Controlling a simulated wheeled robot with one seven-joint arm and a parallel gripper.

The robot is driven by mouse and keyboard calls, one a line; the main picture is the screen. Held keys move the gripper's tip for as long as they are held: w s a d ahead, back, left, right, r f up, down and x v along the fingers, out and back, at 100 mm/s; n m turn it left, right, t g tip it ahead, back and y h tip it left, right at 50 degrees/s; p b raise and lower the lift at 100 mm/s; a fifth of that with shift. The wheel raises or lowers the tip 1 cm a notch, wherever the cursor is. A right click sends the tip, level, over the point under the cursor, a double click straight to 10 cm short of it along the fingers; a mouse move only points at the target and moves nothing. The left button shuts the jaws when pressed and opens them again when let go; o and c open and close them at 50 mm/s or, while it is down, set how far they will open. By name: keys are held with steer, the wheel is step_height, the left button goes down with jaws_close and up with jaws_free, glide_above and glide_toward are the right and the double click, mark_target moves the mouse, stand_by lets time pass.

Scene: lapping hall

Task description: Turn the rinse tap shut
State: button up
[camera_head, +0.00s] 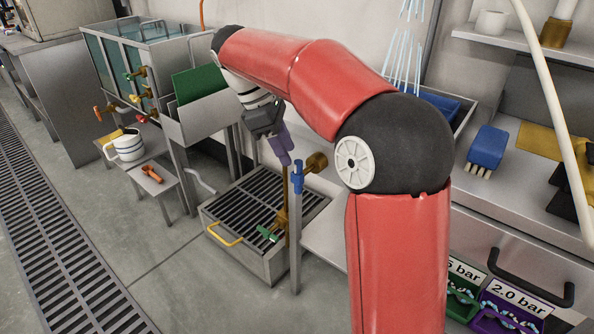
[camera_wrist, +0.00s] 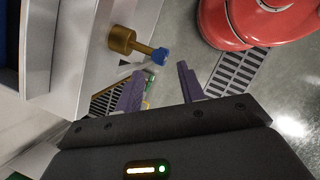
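A brass valve body (camera_head: 317,161) with a blue fitting (camera_head: 297,178) sits at the top of a grey post beside the grated basin. In the wrist view the brass body (camera_wrist: 122,40) and blue end (camera_wrist: 160,56) lie just beyond the fingertips. A green handle (camera_head: 267,234) on a brass pipe (camera_head: 283,212) is lower, over the basin grate. I cannot tell which of these is the rinse tap. My gripper (camera_head: 286,158) points down just left of the blue fitting. Its purple fingers are apart and empty in the wrist view (camera_wrist: 160,70).
The grated basin (camera_head: 232,222) has a yellow handle. A counter with a blue brush (camera_head: 487,147) is right.

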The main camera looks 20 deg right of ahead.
steer(key=b, duration=0.1)
glide_above(298, 195)
steer(key=f, duration=0.4)
steer(key=w+f, duration=0.1)
steer(key=f, duration=0.2)
steer(key=shift+d, duration=0.2)
steer(key=shift+c, duration=0.5)
jaws_close()
